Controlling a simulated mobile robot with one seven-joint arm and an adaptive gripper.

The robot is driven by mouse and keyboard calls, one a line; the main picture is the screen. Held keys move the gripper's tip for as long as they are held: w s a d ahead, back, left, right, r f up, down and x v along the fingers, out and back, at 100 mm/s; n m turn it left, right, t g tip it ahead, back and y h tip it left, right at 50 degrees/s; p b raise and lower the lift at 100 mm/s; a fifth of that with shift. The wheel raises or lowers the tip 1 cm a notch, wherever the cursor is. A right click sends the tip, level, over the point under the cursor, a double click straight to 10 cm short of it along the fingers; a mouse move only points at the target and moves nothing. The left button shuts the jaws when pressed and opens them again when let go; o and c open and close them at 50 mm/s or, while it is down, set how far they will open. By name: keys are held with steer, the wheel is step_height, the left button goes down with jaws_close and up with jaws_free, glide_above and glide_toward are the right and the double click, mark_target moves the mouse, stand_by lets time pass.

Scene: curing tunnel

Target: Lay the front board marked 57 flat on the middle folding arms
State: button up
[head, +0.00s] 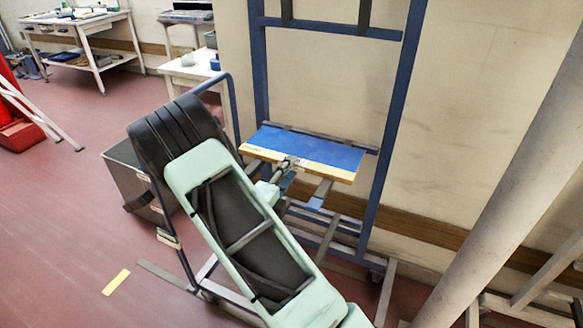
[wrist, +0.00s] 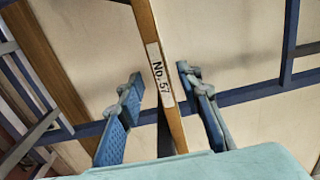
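The front board (head: 312,146) has a blue top and a bare wood front edge, and it lies about level across the middle folding arms (head: 321,193) of the blue rack. Whether it touches both arms along their length is hidden. In the wrist view its edge (wrist: 148,30) carries a label reading No. 57. My gripper (head: 286,168) is at the middle of the board's front edge. In the wrist view my gripper's blue-padded fingers (wrist: 160,76) stand apart, one on each side of the edge, with gaps visible on both sides.
The blue rack frame (head: 392,115) stands close to the wall, with more arms (head: 364,14) above. A grey pipe (head: 505,180) slants at the right. A work table (head: 92,28) stands at the back left, and a yellow floor mark (head: 116,282) lies on open red floor.

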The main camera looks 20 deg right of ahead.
steer(key=v, duration=1)
stand_by(0.5)
